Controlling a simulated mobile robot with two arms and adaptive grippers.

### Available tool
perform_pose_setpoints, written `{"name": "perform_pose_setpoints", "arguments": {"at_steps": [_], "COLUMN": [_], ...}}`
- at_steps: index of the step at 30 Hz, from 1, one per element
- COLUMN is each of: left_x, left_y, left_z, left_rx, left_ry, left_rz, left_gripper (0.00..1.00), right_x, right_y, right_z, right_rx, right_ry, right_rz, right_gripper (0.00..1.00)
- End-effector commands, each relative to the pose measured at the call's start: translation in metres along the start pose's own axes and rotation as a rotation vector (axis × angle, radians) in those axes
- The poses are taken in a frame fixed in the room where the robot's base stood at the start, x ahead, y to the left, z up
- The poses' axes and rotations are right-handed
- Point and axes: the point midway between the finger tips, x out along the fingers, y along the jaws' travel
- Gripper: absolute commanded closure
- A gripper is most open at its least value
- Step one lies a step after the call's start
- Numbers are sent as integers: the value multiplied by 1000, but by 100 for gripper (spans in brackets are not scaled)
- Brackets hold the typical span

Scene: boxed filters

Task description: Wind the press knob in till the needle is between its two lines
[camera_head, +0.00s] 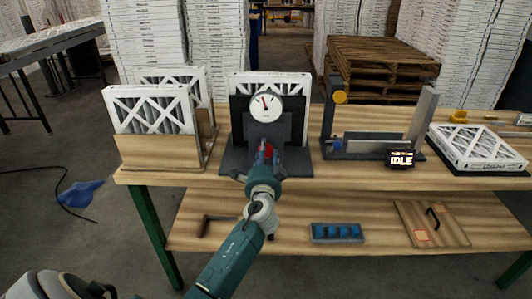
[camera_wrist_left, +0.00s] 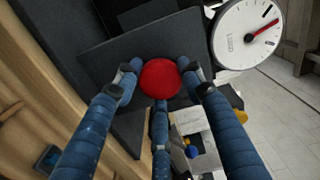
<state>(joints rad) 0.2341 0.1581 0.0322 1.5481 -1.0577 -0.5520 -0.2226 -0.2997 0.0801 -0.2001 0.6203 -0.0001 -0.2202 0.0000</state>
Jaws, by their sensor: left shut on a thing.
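The press (camera_head: 238,140) is a dark stand on the bench with a white boxed filter (camera_head: 270,79) behind its plate. Its round white gauge (camera_head: 258,112) shows at the top, and also in the left wrist view (camera_wrist_left: 240,55). The red needle (camera_wrist_left: 265,28) appears to lie between two dark lines on the dial. The red press knob (camera_wrist_left: 160,78) faces the wrist camera. My left gripper (camera_head: 266,152) is shut on the knob, its blue fingers (camera_wrist_left: 160,82) around the rim. The arm hides part of the press in the head view. My right gripper is not in view.
A wooden holder (camera_head: 155,155) with filters stands left of the press. A dark fixture (camera_head: 370,143) and a display reading IDLE (camera_head: 401,159) stand right, then a flat filter (camera_head: 475,148). The lower shelf holds a blue-celled tray (camera_head: 337,233) and a board (camera_head: 432,224).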

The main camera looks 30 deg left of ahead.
Motion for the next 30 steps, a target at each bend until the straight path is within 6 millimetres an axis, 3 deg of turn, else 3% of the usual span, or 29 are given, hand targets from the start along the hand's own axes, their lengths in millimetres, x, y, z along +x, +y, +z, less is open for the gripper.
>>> {"name": "perform_pose_setpoints", "arguments": {"at_steps": [1,17,18,21,30], "left_x": [-1,-1,-1,-1,-1], "left_y": [7,7,7,6,2], "left_z": [5,5,5,5,2], "left_rx": [16,37,37,36,34], "left_ry": [-10,-11,-11,-10,-4], "left_rz": [12,12,12,10,4], "left_gripper": [87,87,59,41,41], "right_x": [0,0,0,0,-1], "right_y": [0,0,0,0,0], "right_z": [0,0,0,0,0], "right_rx": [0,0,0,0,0], "right_ry": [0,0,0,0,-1], "right_rz": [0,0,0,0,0], "right_gripper": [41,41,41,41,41]}}
